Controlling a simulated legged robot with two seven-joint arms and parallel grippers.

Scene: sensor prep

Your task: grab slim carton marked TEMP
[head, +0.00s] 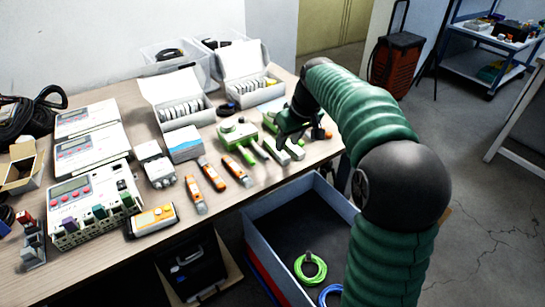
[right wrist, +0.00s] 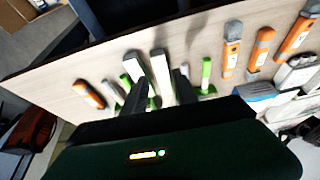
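Two slim white cartons lie side by side on the table at my right gripper (head: 287,142). One slim white carton (right wrist: 160,68) reaches between the two dark fingers in the right wrist view; the other slim carton (right wrist: 134,66) is just left of it. In the head view they show as pale bars, the left one (head: 275,152) and the right one (head: 295,151). No TEMP lettering is readable on either. My right gripper is open, its fingers apart and low over the table, and I see no finger pressing on a carton. My left gripper is not in view.
Green-handled tools (head: 238,135) lie close left of the right gripper, with orange-grey testers (head: 238,170) nearer the front. A blue-and-white box (head: 185,146) and open white cases (head: 178,97) stand farther left and back. A grey-blue bin (head: 262,213) stands below the table's front edge.

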